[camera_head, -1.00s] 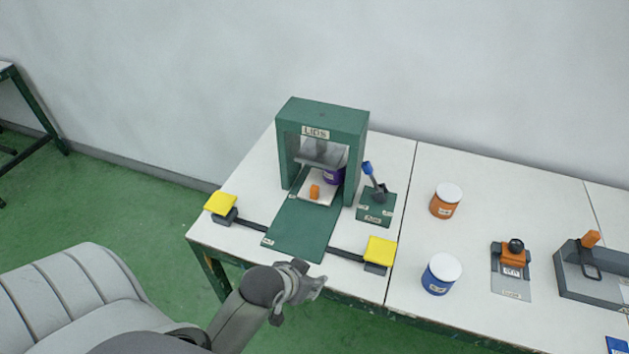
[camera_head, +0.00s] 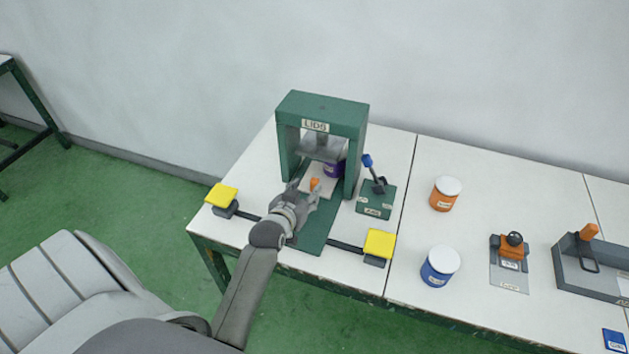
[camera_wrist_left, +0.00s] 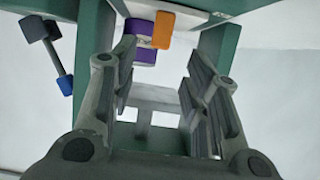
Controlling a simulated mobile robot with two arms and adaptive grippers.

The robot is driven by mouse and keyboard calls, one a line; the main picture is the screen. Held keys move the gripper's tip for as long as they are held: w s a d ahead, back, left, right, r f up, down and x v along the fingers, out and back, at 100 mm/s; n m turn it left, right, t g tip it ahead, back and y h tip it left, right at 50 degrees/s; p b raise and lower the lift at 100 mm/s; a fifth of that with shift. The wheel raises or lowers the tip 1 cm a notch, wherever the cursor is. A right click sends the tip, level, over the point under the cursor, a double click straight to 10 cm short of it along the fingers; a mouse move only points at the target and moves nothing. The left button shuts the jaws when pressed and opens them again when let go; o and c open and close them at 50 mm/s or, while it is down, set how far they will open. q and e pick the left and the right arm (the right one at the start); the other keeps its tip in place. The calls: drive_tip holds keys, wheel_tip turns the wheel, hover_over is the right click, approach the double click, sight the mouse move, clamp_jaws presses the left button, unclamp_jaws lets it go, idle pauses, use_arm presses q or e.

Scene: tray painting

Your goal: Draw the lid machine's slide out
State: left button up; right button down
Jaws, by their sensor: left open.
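The green lid machine (camera_head: 355,115), labelled LIDS, stands on the white table. Its pale slide (camera_head: 328,187) sits low in the frame's opening and carries an orange knob (camera_head: 315,184). A purple tin (camera_head: 333,169) stands behind the knob, partly hidden by the machine's right post. My left gripper (camera_head: 304,190) is in front of the opening, over the green base, close to the knob. In the left wrist view the gripper (camera_wrist_left: 150,72) has its fingers spread with nothing between them. The knob (camera_wrist_left: 163,30) and purple tin (camera_wrist_left: 137,45) show beyond the fingertips. My right gripper is out of view.
Yellow pads (camera_head: 222,195) and (camera_head: 379,243) flank the base. A blue-tipped lever (camera_head: 375,175) stands close on the right. Farther right are an orange tin (camera_head: 445,194), a blue tin (camera_head: 440,266) and a grey fixture (camera_head: 510,265). The table's front edge lies beneath my arm.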

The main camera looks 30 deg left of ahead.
sight(313, 183)
use_arm(q)
drive_tip(key=x, duration=0.8)
drive_tip(key=shift+w+a+f, duration=0.1)
drive_tip(key=shift+w+f, duration=0.05)
drive_tip(key=shift+w, duration=0.1)
clamp_jaws()
